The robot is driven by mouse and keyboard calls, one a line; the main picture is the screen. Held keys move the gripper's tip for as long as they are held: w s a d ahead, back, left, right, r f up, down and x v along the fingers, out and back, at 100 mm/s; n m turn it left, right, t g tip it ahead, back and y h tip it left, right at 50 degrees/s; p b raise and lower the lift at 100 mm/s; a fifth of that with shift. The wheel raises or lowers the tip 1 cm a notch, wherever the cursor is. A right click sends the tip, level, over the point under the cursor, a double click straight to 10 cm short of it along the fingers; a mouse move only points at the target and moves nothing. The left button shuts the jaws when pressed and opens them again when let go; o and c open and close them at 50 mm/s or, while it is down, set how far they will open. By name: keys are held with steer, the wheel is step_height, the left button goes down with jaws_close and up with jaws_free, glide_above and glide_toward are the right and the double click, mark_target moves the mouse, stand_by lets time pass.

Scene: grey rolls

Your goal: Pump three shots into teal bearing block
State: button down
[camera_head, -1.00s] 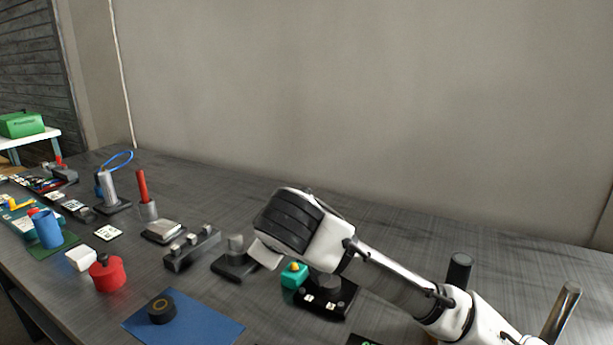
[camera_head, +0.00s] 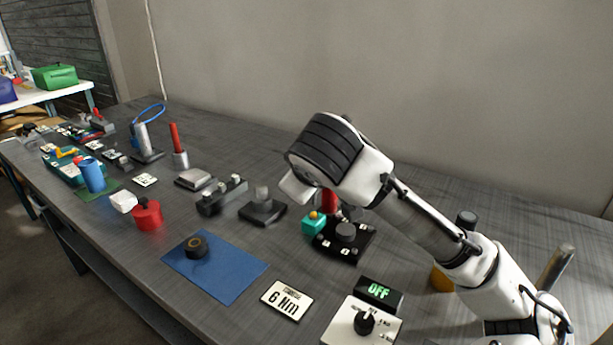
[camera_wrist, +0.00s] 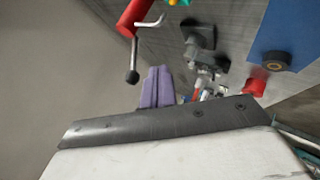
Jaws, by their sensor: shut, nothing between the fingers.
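The teal bearing block (camera_head: 314,222), with a yellow fitting on top, stands beside a black base with white labels (camera_head: 344,240). A red cylinder (camera_head: 328,202) stands behind it, partly hidden by my arm. In the wrist view the red cylinder (camera_wrist: 136,14) carries a thin lever with a black knob (camera_wrist: 132,76), and a sliver of the teal block (camera_wrist: 179,2) shows at the top edge.
A black clamp-like fixture (camera_head: 263,210) and a grey rail (camera_head: 221,196) stand left of the block. A blue mat (camera_head: 225,276) holds a black ring (camera_head: 196,246). A "6 Nm" card (camera_head: 287,300), an OFF display (camera_head: 379,291) and a dial box (camera_head: 345,322) lie in front.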

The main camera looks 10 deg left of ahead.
steer(key=v, duration=0.6)
steer(key=shift+s, duration=0.3)
steer(key=shift+a+f, duration=0.1)
steer(key=shift+f, duration=0.05)
